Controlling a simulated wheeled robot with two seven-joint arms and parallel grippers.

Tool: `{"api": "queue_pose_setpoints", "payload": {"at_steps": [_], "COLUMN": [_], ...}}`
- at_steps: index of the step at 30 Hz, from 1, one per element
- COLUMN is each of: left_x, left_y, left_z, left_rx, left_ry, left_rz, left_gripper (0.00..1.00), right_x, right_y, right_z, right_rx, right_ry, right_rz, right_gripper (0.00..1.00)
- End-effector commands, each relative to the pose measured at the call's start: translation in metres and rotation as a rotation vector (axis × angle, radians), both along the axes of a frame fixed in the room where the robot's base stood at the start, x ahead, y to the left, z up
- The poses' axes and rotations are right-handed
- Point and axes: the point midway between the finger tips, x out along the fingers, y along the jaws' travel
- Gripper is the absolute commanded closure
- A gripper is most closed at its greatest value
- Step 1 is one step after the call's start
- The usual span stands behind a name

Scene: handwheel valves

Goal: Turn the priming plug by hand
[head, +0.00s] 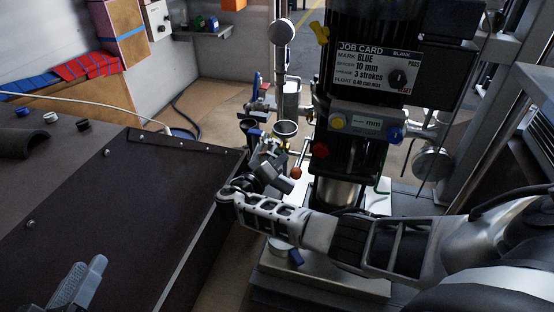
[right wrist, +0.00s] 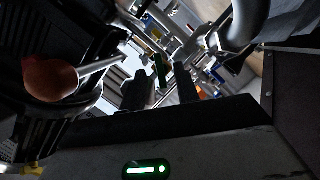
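I cannot pick out the priming plug for certain. A dark pump unit (head: 352,125) stands at the centre in the head view, with a small cup-like fitting (head: 286,128) on its left. My right gripper (head: 268,175) is low beside the unit, near a lever with a red-brown ball knob (head: 296,172). In the right wrist view the same knob (right wrist: 50,80) is at the left. My right gripper's two dark fingers (right wrist: 162,92) are apart, and a thin green part shows between them, seemingly beyond the tips. My left gripper (head: 80,287) is at the lower left, over the dark bench top, away from the unit.
A dark bench top (head: 120,220) fills the left and is mostly clear. A job card (head: 375,68) is on the unit's front. A round gauge (head: 282,32) stands on a post at the back. Pipes and a frame post crowd the right side.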

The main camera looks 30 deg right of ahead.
Motion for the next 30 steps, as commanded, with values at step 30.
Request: {"api": "queue_pose_setpoints", "payload": {"at_steps": [30], "left_x": [-0.012], "left_y": [-0.006], "left_z": [0.016], "left_rx": [0.022], "left_ry": [0.009], "left_rz": [0.001], "left_gripper": [0.69], "right_x": [-0.032], "right_y": [0.037], "right_z": [0.000], "right_rx": [0.000], "right_ry": [0.001], "right_rz": [0.001], "right_gripper": [0.69]}}
